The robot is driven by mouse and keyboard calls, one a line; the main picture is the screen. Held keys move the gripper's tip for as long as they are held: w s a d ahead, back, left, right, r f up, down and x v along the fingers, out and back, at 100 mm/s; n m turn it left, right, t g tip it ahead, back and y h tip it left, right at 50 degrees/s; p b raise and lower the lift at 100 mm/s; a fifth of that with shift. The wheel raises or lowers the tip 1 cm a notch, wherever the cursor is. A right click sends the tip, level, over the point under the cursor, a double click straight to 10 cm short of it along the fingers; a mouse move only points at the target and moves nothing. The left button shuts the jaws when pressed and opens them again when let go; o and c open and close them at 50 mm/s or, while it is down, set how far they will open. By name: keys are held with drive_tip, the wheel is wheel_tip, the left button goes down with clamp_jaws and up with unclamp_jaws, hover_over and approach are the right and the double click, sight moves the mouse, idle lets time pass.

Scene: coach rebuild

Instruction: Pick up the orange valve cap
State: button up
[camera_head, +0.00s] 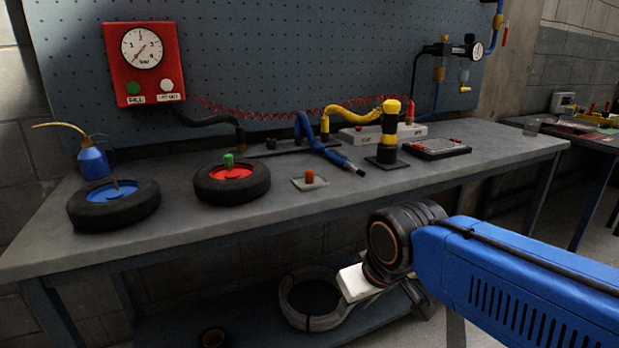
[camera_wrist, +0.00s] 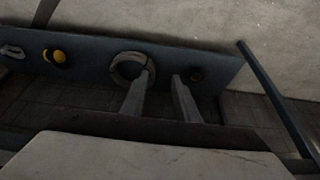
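The orange valve cap (camera_head: 309,174) stands on a small grey plate (camera_head: 311,184) on the workbench, right of the wheel with the red hub. It does not show in the wrist view. My gripper is low in front of the bench, below the benchtop and right of the cap in the head view; its fingers are not clear there. In the wrist view my gripper (camera_wrist: 161,78) has its two grey fingers apart with nothing between them. It points down towards the lower shelf.
The workbench (camera_head: 70,250) also holds a blue-hub wheel (camera_head: 112,205), a red-hub wheel (camera_head: 232,184) with a green cap (camera_head: 228,160), a blue hose (camera_head: 322,150) and a black-and-yellow cylinder (camera_head: 389,135). A hose coil (camera_head: 285,300) lies on the lower shelf. Benchtop around the plate is mostly bare.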

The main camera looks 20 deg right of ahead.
drive_tip(key=w+d+r+m+g, duration=0.1)
drive_tip(key=w+r+m, duration=0.3)
drive_tip(key=w+r, duration=0.45)
drive_tip(key=w+r+m+g, duration=0.1)
drive_tip(key=w+r+m, duration=0.4)
drive_tip(key=r, duration=0.6)
wheel_tip(320, 180, up, 13)
drive_tip(key=m+g, duration=0.3)
drive_tip(key=m, duration=0.6)
hover_over(309, 170)
drive_tip(key=f, duration=1.1)
drive_tip(key=shift+a+f, duration=0.2)
drive_tip(key=shift+f, duration=0.15)
drive_tip(key=shift+d+f, duration=0.2)
drive_tip(key=shift+f, duration=2.35)
drive_tip(key=shift+c, duration=0.4)
clamp_jaws()
